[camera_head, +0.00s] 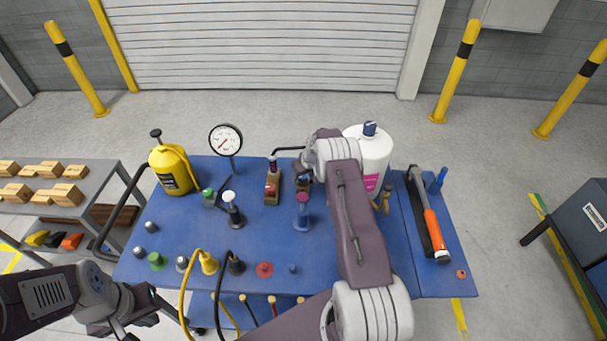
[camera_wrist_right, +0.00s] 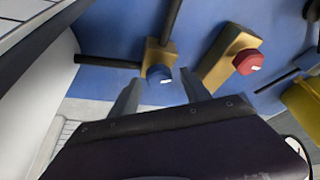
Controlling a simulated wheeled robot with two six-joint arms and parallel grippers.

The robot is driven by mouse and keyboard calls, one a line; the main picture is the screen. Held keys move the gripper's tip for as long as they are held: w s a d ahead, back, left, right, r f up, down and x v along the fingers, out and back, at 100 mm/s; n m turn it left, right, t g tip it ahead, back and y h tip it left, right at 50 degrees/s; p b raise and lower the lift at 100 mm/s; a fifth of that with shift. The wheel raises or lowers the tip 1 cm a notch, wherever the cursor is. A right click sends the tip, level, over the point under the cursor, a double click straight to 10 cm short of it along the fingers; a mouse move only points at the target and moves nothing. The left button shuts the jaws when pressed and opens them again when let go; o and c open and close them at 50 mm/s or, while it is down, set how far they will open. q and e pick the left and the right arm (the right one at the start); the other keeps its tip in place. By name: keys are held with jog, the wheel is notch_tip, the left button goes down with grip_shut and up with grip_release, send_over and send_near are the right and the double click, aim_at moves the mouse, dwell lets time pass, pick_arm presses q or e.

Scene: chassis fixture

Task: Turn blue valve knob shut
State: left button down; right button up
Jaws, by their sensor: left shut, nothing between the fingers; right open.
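The blue valve knob (camera_wrist_right: 160,74) sits on a brass valve body (camera_wrist_right: 158,54) with dark pipes, on the blue bench panel. In the right wrist view it shows just beyond and between the fingertips of my right gripper (camera_wrist_right: 160,84), which is open, with no visible contact. My left gripper (camera_head: 138,318) is shut and empty at the lower left, off the bench's front corner.
A red-knobbed brass valve (camera_head: 272,188) stands left of the blue one. A white bottle (camera_head: 371,158) stands right of my wrist. A pressure gauge (camera_head: 225,139), a yellow container (camera_head: 173,168) and an orange-handled hammer (camera_head: 434,228) are also on the bench (camera_head: 325,270).

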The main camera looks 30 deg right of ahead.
grip_shut()
jog(key=shift+m, duration=0.3)
jog(key=shift+w+a+f+m+h+b, duration=0.1)
jog(key=shift+m+h+b, duration=0.5)
jog(key=shift+m, duration=0.6)
jog(key=shift+m+g+h+b, duration=0.3)
jog(key=shift+m+h+b, duration=0.1)
jog(key=shift+m+b, duration=1)
jog(key=shift+m, duration=0.1)
